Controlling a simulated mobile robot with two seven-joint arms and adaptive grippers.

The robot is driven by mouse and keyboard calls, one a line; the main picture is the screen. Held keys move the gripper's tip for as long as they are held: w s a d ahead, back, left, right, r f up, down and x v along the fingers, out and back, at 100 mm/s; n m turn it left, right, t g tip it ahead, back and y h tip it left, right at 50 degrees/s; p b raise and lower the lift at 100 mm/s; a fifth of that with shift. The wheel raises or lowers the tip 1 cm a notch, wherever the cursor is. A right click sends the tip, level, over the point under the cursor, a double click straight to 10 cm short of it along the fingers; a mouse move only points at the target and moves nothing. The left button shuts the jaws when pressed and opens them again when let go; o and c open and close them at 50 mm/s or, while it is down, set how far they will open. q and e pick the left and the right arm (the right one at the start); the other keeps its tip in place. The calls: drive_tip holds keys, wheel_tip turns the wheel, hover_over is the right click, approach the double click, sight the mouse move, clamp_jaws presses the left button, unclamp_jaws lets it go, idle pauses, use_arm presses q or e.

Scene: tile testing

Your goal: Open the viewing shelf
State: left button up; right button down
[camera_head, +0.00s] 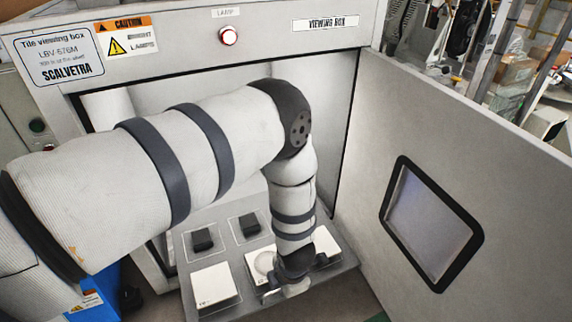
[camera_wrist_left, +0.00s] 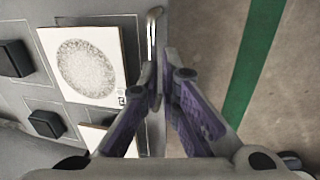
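The viewing shelf (camera_head: 215,222) is a grey tray at the bottom of the box, standing out past the box front in the head view. It carries black blocks and pale tiles. My left arm reaches across the opening and down to the shelf's front edge. My left gripper (camera_head: 287,288) is there, partly hidden by its own wrist. In the left wrist view, the fingers (camera_wrist_left: 163,82) are nearly together on the metal handle (camera_wrist_left: 152,35) at the shelf's edge. The fingers hide part of the handle. My right gripper is not in view.
A speckled round-patterned tile (camera_wrist_left: 88,68) lies near the handle. Bare floor (camera_wrist_left: 210,40) with a green stripe lies before the shelf.

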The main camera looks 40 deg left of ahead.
use_arm(q)
drive_tip(key=shift+o, duration=1)
drive_tip(key=shift+f, duration=0.1)
